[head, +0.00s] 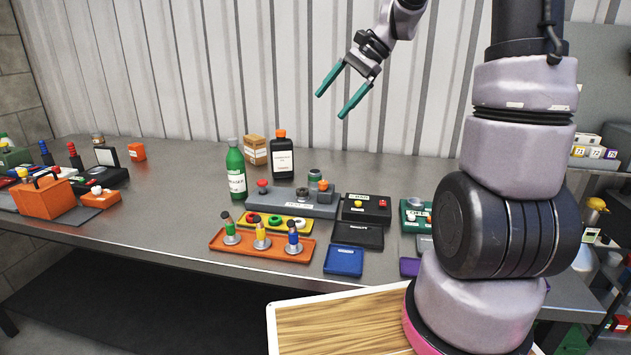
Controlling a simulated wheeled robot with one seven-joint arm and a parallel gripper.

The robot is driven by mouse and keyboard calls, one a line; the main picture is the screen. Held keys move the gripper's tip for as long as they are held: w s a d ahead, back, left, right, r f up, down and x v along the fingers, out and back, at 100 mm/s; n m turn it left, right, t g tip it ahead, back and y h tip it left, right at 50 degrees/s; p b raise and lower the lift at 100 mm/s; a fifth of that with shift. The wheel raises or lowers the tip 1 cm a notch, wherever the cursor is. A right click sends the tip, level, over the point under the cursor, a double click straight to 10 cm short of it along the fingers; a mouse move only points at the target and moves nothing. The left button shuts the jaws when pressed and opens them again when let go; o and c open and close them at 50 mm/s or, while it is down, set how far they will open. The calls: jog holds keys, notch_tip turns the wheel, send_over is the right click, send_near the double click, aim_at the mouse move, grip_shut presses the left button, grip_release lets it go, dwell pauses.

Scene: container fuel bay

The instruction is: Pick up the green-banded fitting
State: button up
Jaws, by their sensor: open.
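The green-banded fitting (231,229) stands upright at the left end of a shallow orange tray (218,244) on the metal bench. A yellow-banded fitting (261,236) and a blue-banded fitting (293,238) stand to its right in the same tray. My gripper (331,104) is open and empty, its two teal fingers apart. It is raised well above the bench, up and to the right of the green-banded fitting in the picture. Nothing hides the fitting.
Behind the tray lie a yellow plate (309,226) with coloured rings and a grey block (323,207). A green bottle (236,172) and a dark bottle (283,158) stand further back. A blue tray (343,262) lies right. The bench left of the orange tray is clear.

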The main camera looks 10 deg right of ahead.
jog(key=w+d+f+m+y, duration=0.2)
jog(key=w+f+m+y, duration=0.4)
jog(key=w+f, duration=0.7)
jog(key=w+d+f+m+t+y, duration=0.45)
jog(key=w+f, duration=0.35)
jog(key=f, duration=0.2)
jog(key=m, duration=0.1)
send_near(316, 175)
jog(key=w+a, duration=0.2)
jog(key=w, duration=0.1)
jog(key=shift+w+r+g+h, duration=0.1)
jog(key=shift+w+g+h, duration=0.05)
jog(key=shift+g+h, duration=0.2)
jog(key=shift+a+f, duration=0.15)
jog(key=shift+f, duration=0.05)
jog(key=shift+x, duration=3.55)
grip_shut()
